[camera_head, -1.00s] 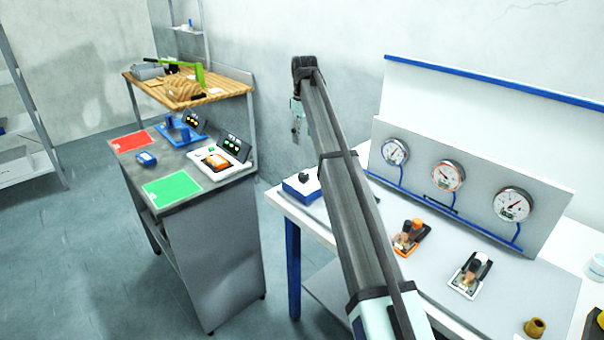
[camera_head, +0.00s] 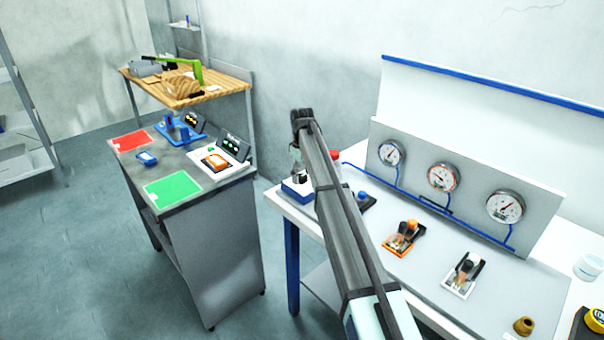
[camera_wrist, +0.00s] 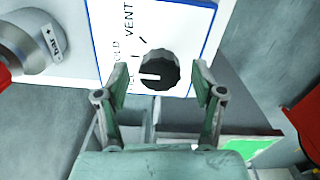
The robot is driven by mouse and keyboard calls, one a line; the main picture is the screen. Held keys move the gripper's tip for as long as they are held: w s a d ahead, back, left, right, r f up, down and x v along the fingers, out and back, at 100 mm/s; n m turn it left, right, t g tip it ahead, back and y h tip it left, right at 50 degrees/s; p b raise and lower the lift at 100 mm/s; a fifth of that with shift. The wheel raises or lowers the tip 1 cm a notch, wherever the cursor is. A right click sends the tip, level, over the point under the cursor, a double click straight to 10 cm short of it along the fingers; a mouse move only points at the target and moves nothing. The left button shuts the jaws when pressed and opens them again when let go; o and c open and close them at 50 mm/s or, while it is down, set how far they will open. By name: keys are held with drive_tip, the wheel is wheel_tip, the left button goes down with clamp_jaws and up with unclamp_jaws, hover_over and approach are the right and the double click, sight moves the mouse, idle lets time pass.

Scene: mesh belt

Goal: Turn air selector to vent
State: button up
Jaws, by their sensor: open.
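The air selector is a white panel with a blue border (camera_wrist: 190,20), carrying a round black knob (camera_wrist: 165,68). Its white pointer mark points left in the wrist view, toward a partly hidden label ending in "LL". The labels "HOLD" and "VENT" lie further up. In the head view the blue and white selector box (camera_head: 296,191) sits at the left end of the white bench, partly behind my arm. My gripper (camera_wrist: 159,76) is open, with one finger on each side of the knob in the wrist view. I cannot tell whether the fingers touch it.
A silver fitting marked "bar" (camera_wrist: 30,45) is left of the panel in the wrist view. On the bench are an orange device (camera_head: 404,238), a white device (camera_head: 463,275) and a gauge board (camera_head: 415,150). A grey cart (camera_head: 215,240) stands left.

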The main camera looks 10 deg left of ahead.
drive_tip(key=shift+f, duration=0.1)
drive_tip(key=c, duration=1.1)
drive_tip(key=shift+c, duration=0.2)
drive_tip(key=shift+m, duration=0.4)
drive_tip(key=m+b, duration=0.1)
drive_tip(key=m, duration=0.2)
drive_tip(key=shift+m, duration=2.5)
